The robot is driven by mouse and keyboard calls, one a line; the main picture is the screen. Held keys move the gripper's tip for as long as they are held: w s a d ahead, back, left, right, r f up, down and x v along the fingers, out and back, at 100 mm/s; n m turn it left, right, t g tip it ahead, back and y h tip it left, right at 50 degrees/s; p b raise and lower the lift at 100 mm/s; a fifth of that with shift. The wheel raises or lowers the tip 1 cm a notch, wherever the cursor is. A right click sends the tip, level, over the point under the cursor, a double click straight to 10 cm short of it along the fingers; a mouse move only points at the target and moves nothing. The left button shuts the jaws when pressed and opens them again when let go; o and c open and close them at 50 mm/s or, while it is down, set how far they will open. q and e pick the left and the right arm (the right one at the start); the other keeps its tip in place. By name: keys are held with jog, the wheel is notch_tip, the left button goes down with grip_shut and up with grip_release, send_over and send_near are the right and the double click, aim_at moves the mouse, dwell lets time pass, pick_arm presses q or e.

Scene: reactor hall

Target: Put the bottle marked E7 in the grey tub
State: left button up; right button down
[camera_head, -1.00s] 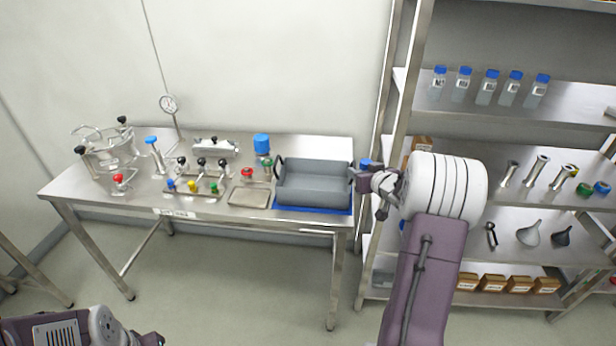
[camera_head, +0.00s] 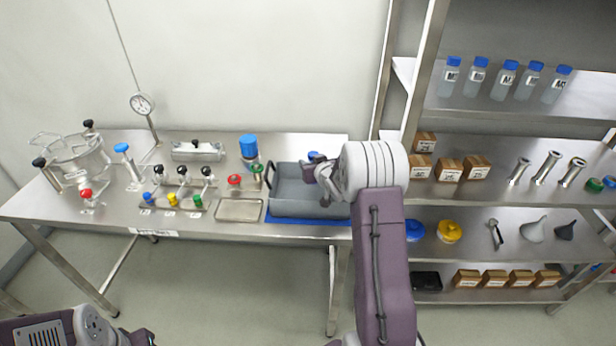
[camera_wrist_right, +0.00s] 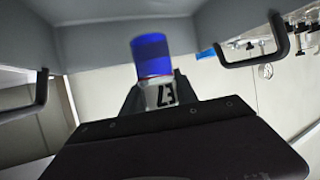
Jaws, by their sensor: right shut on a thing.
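The bottle marked E7 (camera_wrist_right: 162,95), with a blue cap, is in my right gripper (camera_head: 318,174). Its label reads sideways-flipped in the right wrist view. In the head view only its blue cap (camera_head: 314,155) shows past the gripper. The grey tub (camera_head: 290,207) stands on a blue mat at the right end of the bench. The right gripper and bottle are over the tub's right part; the gripper hides some of the tub. The tub's grey wall (camera_wrist_right: 100,45) and dark handles show in the wrist view. My left arm's end (camera_head: 140,337) is at the lower left; its jaws are unclear.
The steel bench also bears a shallow tray (camera_head: 240,210), a valve rack (camera_head: 170,201), a blue-capped container (camera_head: 249,147) and a glass vessel (camera_head: 80,155). The shelf at right holds several blue-capped bottles (camera_head: 503,85), boxes (camera_head: 448,169) and tools.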

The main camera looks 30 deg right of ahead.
jog(key=f, duration=0.3)
jog(key=shift+a+f, duration=0.25)
jog(key=shift+a, duration=0.05)
jog(key=shift+w+d+f, duration=0.1)
jog(key=shift+f, duration=0.2)
jog(key=shift+r, duration=0.1)
jog(key=shift+s+f, duration=0.2)
jog(key=shift+s, duration=0.05)
jog(key=shift+w+f+b, duration=0.15)
jog(key=shift+f+b, duration=0.35)
jog(key=shift+b, duration=0.1)
jog(key=c, duration=0.9)
grip_release()
jog(key=shift+r, duration=0.1)
jog(key=shift+c, duration=0.2)
